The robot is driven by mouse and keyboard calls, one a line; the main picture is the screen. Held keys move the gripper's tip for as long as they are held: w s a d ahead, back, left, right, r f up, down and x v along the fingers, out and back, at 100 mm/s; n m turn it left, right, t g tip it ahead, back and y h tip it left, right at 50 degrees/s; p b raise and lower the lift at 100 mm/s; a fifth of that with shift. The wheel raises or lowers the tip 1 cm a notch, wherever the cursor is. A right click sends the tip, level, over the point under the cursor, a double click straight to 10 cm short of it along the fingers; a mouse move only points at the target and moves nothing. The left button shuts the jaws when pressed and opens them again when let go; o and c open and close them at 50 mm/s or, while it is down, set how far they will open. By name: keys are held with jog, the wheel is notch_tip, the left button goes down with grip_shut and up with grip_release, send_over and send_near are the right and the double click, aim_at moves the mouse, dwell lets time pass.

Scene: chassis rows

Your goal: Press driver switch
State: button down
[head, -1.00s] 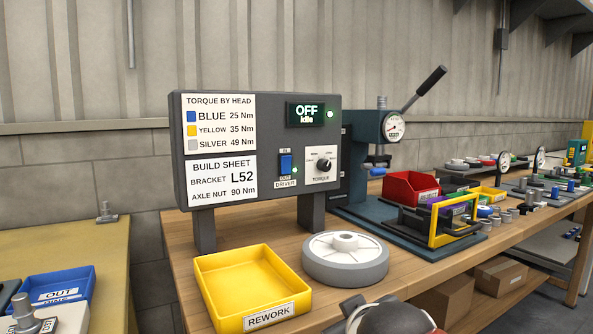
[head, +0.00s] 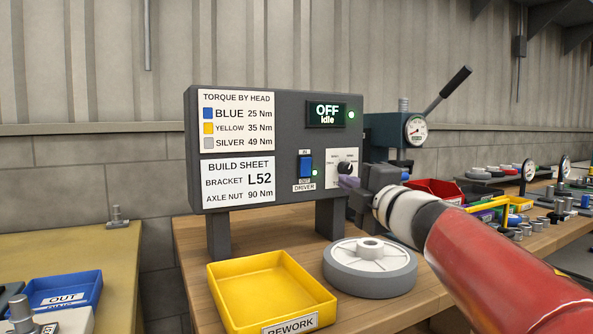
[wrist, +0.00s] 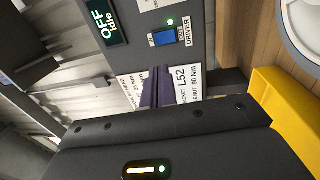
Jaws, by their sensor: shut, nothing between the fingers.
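The blue driver switch (head: 305,166) is on the front of the dark control box (head: 235,92), between labels IN and OUT, with a green light beside it. The box's display (head: 328,113) reads OFF, Idle. In the wrist view the switch (wrist: 164,39) lies beyond the fingers. My gripper (head: 345,182) is shut and empty, its purple-grey fingertips in front of the torque dial (head: 346,168), right of the switch. The fingers also show in the wrist view (wrist: 156,84). Whether the tips touch the panel I cannot tell.
A yellow REWORK tray (head: 217,296) and a grey wheel (head: 372,283) sit on the bench below the box. A press with a gauge (head: 416,130) and a red bin (head: 425,187) stand to the right. A blue OUT bin (head: 90,289) is at left.

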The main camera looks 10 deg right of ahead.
aim_at(306, 161)
jog(key=shift+w, duration=0.1)
dwell(0.3)
jog(key=p+x, duration=0.1)
jog(key=x, duration=1.3)
jog(key=shift+a, duration=0.2)
jog(key=shift+r+p, duration=0.15)
jog(key=shift+p, duration=0.2)
